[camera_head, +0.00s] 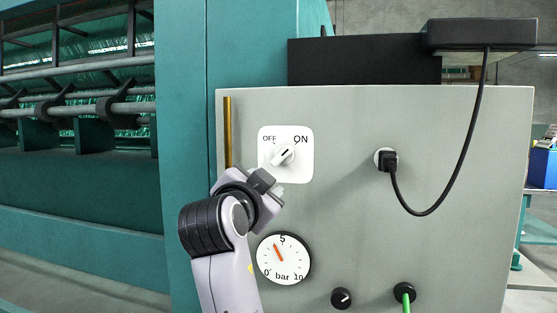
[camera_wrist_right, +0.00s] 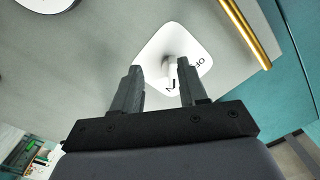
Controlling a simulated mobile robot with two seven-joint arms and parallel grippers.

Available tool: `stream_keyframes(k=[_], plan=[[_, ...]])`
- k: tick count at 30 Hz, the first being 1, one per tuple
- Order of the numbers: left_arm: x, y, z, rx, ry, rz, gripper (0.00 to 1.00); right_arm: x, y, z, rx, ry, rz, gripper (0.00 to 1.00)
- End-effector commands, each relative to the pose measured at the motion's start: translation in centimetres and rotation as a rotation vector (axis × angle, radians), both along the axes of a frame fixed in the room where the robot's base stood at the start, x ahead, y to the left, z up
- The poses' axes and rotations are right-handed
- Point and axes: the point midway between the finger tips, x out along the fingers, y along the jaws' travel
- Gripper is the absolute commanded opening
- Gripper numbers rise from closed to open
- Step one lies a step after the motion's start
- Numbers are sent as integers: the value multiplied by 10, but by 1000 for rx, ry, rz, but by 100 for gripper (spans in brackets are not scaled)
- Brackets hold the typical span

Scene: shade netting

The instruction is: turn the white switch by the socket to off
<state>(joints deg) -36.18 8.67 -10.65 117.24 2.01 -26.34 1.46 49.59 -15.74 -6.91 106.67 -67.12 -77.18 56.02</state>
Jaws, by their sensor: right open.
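The white switch (camera_head: 283,156) is a rotary knob on a white plate marked OFF at left and ON at right. Its dark pointer line slants up and right toward ON. In the right wrist view the knob (camera_wrist_right: 171,68) shows beyond and between my fingertips, rotated in the picture. My right gripper (camera_head: 272,188) is just below the knob in the head view. Its two fingers (camera_wrist_right: 160,82) are open and nothing is held. I cannot tell how far the tips are from the panel. The socket (camera_head: 380,158) right of the switch holds a black plug. My left gripper is not in view.
The grey panel (camera_head: 345,220) carries a round bar gauge (camera_head: 284,259), a small black knob (camera_head: 341,298) and a green cable connector (camera_head: 404,292). A brass strip (camera_head: 228,130) stands left of the switch. A black cable (camera_head: 465,150) loops down to the plug.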

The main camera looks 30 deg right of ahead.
Motion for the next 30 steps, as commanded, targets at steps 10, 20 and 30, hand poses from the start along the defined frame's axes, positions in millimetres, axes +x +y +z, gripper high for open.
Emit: stream_keyframes(k=[10, 20, 30], plan=[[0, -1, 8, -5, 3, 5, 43, -6, -8, 40, 75, -103, -37, 43], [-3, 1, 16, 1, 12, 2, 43, 25, -44, 40, 74, -101, -35, 43], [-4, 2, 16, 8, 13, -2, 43, 31, -51, 38, 75, -103, -32, 43]])
